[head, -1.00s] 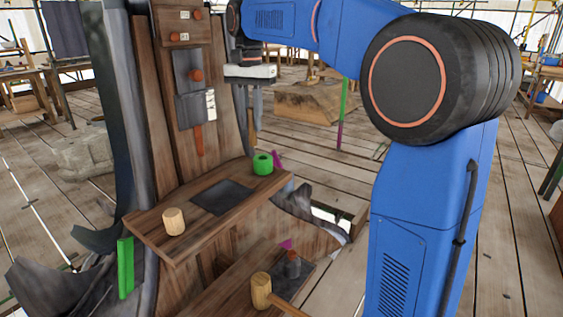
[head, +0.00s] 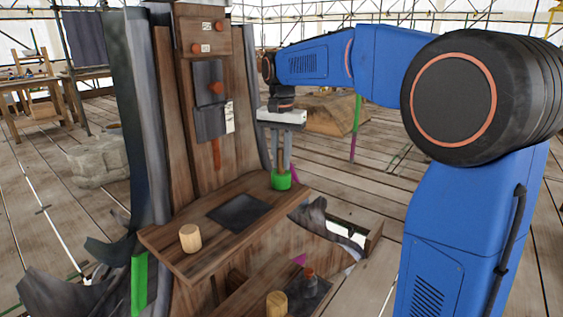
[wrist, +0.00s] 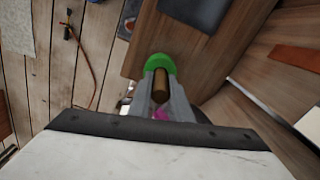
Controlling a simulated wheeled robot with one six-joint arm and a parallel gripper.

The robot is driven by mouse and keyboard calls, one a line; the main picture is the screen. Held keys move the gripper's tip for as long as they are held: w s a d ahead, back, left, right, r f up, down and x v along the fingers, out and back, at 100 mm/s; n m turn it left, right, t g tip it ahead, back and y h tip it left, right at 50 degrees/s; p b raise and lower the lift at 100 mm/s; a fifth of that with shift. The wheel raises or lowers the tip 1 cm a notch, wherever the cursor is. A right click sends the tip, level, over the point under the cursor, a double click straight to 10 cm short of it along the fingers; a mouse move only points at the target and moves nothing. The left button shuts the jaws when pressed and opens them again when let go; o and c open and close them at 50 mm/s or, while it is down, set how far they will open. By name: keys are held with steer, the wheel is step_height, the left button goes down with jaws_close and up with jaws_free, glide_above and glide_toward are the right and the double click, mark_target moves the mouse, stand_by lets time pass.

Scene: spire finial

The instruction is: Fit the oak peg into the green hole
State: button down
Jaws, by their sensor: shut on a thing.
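My gripper (head: 282,158) is shut on the oak peg (wrist: 161,86), a brown round rod held upright between the two grey fingers. The green hole is in a bright green round block (head: 281,181) at the right end of the wooden shelf. The gripper is directly over this block, with the fingertips just above its top. In the wrist view the green block (wrist: 160,61) shows around the far side of the peg. The peg's lower end is hidden, so I cannot tell whether it is above the hole or inside it.
The wooden shelf (head: 170,250) carries a pale wooden cylinder (head: 190,238) and a dark inset plate (head: 239,213). A tall panel (head: 202,130) with orange knobs rises behind. A wooden mallet head (head: 277,303) sits on the lower ledge.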

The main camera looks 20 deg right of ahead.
steer(key=shift+f, duration=0.4)
steer(key=shift+f, duration=0.1)
steer(key=c, duration=1.6)
jaws_free()
steer(key=shift+c, duration=0.2)
step_height(320, 180, up, 12)
steer(key=shift+r, duration=0.1)
steer(key=s+d+f+n+t, duration=0.15)
steer(key=s+f, duration=0.25)
steer(key=s, duration=0.5)
steer(key=s+d+f+n+t, duration=0.1)
steer(key=s+d+f+n, duration=0.3)
steer(key=s, duration=0.5)
steer(key=s+d+f+n+t, duration=0.1)
steer(key=s+f+n+t, duration=0.1)
steer(key=s+f, duration=1.3)
steer(key=shift+s+d+f, duration=0.25)
steer(key=shift+f, duration=0.65)
